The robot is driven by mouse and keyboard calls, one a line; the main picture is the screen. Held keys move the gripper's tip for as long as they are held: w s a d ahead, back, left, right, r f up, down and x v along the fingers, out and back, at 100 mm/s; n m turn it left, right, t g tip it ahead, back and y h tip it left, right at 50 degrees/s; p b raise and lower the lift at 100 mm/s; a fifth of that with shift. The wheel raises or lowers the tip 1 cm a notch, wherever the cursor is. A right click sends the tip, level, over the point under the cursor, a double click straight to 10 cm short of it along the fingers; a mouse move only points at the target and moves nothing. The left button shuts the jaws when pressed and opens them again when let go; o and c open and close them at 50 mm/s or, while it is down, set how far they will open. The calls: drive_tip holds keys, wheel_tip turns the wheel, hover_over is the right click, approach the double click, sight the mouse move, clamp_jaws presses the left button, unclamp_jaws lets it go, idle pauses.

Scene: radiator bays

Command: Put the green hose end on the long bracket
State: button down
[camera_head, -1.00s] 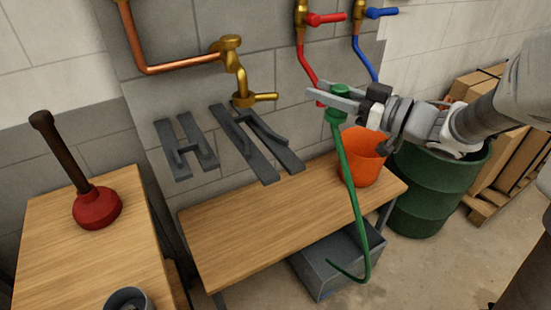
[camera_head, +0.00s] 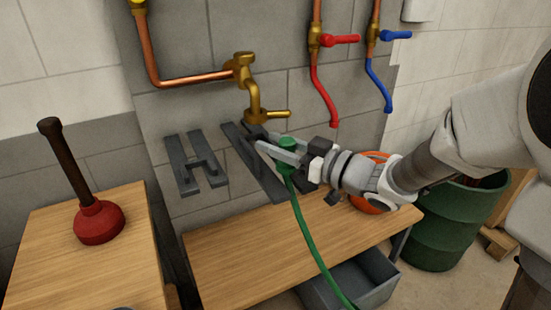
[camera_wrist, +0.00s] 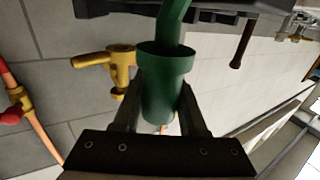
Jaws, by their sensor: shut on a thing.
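The green hose end (camera_head: 287,145) is held between the fingers of my gripper (camera_head: 268,143), with the green hose (camera_head: 312,240) hanging down. My gripper is shut on it in front of the long bracket (camera_head: 252,165), a dark grey wall fitting that it partly hides. In the wrist view, the green hose end (camera_wrist: 166,75) sits between both fingers and the hose runs to the top edge. A dark fitting (camera_wrist: 115,8) shows there behind it. I cannot tell whether hose end and bracket touch.
A shorter grey bracket (camera_head: 194,165) is on the wall to the left. A brass tap (camera_head: 250,95) is just above. Red (camera_head: 325,90) and blue (camera_head: 375,75) tap pipes hang to the right. A wooden bench (camera_head: 240,265) lies below, with an orange bucket (camera_head: 368,203) behind my arm.

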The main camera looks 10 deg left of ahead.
drive_tip(key=shift+f+b, duration=0.35)
drive_tip(key=shift+f, duration=0.9)
drive_tip(key=shift+f, duration=0.2)
drive_tip(key=shift+c, duration=2.3)
unclamp_jaws()
